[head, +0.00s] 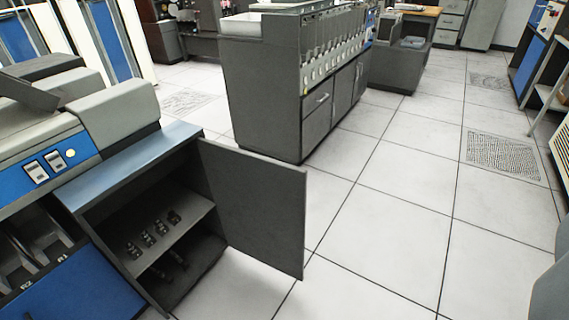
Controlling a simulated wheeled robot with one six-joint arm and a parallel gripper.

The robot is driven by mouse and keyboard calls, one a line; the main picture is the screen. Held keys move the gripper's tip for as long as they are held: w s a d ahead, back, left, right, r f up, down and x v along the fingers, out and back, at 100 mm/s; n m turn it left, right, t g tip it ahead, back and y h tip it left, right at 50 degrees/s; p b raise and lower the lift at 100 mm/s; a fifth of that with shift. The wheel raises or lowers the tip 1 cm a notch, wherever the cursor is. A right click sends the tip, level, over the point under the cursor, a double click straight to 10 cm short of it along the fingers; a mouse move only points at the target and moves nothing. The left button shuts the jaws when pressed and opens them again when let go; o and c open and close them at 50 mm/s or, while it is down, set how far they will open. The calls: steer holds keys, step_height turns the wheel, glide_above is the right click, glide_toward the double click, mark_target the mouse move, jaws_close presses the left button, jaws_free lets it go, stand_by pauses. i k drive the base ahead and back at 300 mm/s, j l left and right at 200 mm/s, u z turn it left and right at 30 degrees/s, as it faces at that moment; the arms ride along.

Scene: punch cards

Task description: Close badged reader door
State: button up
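A dark grey cabinet door (254,208) stands wide open at the right side of a low cabinet with a blue-grey top (130,165). The door is upright and swung out over the floor. I see one plain face of it; no badge or handle shows on that face. The cabinet belongs to a card machine (40,125) with a blue panel at the left. Inside the cabinet is a shelf (178,232) with several small dark metal parts. My gripper is not in view.
A long grey card machine (262,95) with drawers stands behind the door. White floor tiles (400,215) lie clear at the centre and right. A grey rounded shape (553,285), unclear what, cuts into the lower right edge. A shelf unit (550,95) stands at the right edge.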

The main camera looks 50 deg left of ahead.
mark_target(261, 201)
steer(key=i, duration=3.35)
steer(key=i+u, duration=0.2)
steer(key=u, duration=0.2)
steer(key=i+l+u, duration=0.1)
steer(key=u, duration=0.3)
steer(key=i+l+u, duration=0.2)
steer(key=u, duration=0.2)
steer(key=i+u, duration=0.1)
steer(key=u, duration=3.1)
